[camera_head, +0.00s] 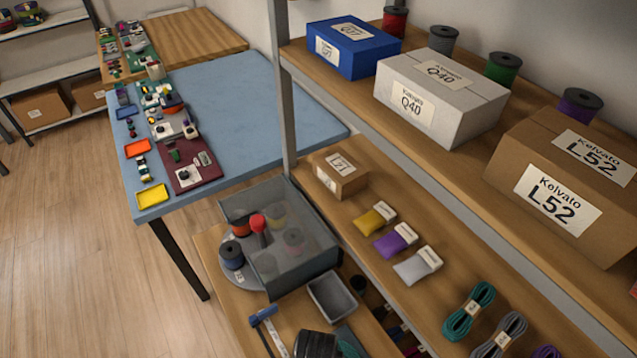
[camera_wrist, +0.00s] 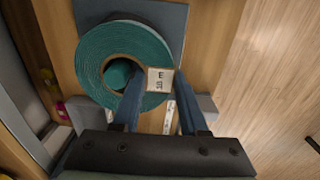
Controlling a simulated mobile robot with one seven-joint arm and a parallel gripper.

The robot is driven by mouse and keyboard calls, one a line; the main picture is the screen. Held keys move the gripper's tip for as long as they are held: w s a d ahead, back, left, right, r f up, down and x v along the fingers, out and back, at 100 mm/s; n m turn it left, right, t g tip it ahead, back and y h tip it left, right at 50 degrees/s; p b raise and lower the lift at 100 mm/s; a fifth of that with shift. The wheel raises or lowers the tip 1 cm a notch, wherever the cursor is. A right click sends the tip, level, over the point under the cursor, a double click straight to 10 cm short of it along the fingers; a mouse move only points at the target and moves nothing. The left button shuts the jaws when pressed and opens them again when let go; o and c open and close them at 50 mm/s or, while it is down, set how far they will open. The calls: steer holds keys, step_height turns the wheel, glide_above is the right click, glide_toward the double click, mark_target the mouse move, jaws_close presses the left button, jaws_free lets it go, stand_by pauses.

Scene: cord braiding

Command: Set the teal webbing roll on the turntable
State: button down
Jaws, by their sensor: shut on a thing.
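The teal webbing roll (camera_wrist: 108,45) is a wide coil with an open centre and a white tag (camera_wrist: 159,80) in the wrist view. My gripper (camera_wrist: 161,76) is shut on its near right wall, one blue finger in the centre hole and the other outside. A sliver of teal (camera_head: 350,348) shows at the bottom edge of the head view, mostly hidden by a dark ribbed shape. The turntable (camera_head: 230,279) is a grey disc on the low wooden bench, bearing several spools. A see-through grey housing with a red knob (camera_head: 258,223) covers its right part.
A blue-ended tool with a white strip (camera_head: 264,317) lies on the bench in front. The shelf (camera_head: 342,205) on the right carries boxes, pouches and cord hanks. A grey-blue mat (camera_wrist: 170,18) is under or behind the roll.

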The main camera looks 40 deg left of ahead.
steer(key=shift+f+b, duration=0.95)
steer(key=shift+f, duration=0.45)
stand_by(0.4)
steer(key=shift+c, duration=1.8)
jaws_free()
steer(key=shift+w, duration=0.1)
steer(key=shift+c, duration=0.2)
steer(key=shift+o, duration=0.7)
steer(key=shift+r, duration=0.1)
